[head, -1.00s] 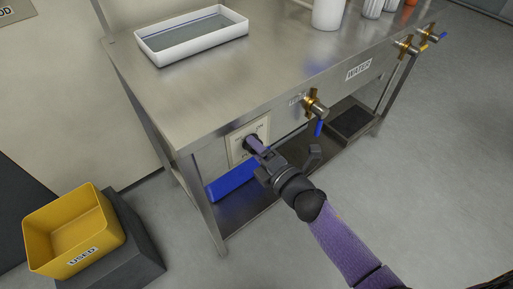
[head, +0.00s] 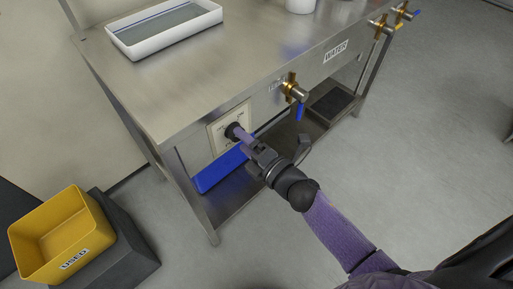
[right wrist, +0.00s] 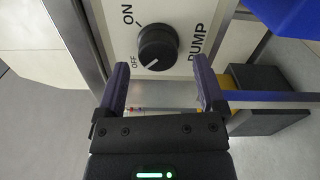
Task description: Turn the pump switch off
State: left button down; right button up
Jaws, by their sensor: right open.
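The pump switch is a round black knob (right wrist: 158,47) on a white plate (right wrist: 181,14) marked ON, OFF and PUMP. A pale mark on the knob points to the lower left, on the OFF side. In the head view the knob (head: 233,131) sits on the plate (head: 216,141) at the table's front. My right gripper (head: 246,138) is just in front of it. In the right wrist view its open, empty jaws (right wrist: 160,66) have one finger to each side of the knob's lower edge, with gaps. My left gripper is not in view.
A blue bin (head: 221,168) stands on the lower shelf below the plate. A white tray (head: 165,38) lies on the tabletop. A yellow USED bin (head: 45,244) is at lower left.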

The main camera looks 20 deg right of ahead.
jog(key=p+v, duration=0.1)
jog(key=v, duration=0.7)
jog(key=shift+p, duration=0.3)
